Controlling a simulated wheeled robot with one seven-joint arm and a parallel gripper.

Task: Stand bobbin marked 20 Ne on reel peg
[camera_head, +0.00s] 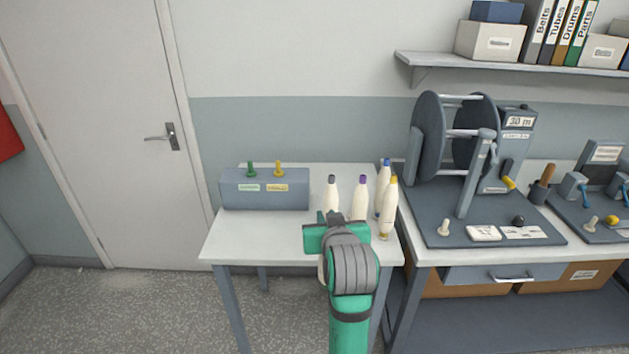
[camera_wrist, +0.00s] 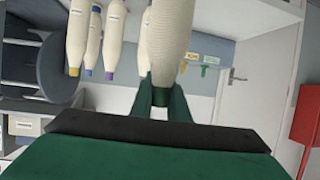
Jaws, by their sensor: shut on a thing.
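My gripper (camera_wrist: 160,100) is shut on a cream bobbin (camera_wrist: 162,35) in the wrist view, which looks upside down. The fingers grip its tip end. In the head view my arm hides most of this bobbin, and its marking does not show. Other cream bobbins stand at the table's right side: a dark-tipped one (camera_head: 332,198), a purple-tipped one (camera_head: 360,200), a blue-tipped one (camera_head: 379,195) and a yellow-tipped one (camera_head: 391,210). No 20 Ne mark is readable. The reel machine (camera_head: 428,140) stands right, with a short pale peg (camera_head: 444,228) on its base.
A blue-grey block (camera_head: 235,200) with green and yellow pegs and labels stands at the back left of the white table (camera_head: 230,240). The table's front left is clear. A second machine (camera_head: 600,190) stands far right. A shelf (camera_head: 520,66) hangs above the reel.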

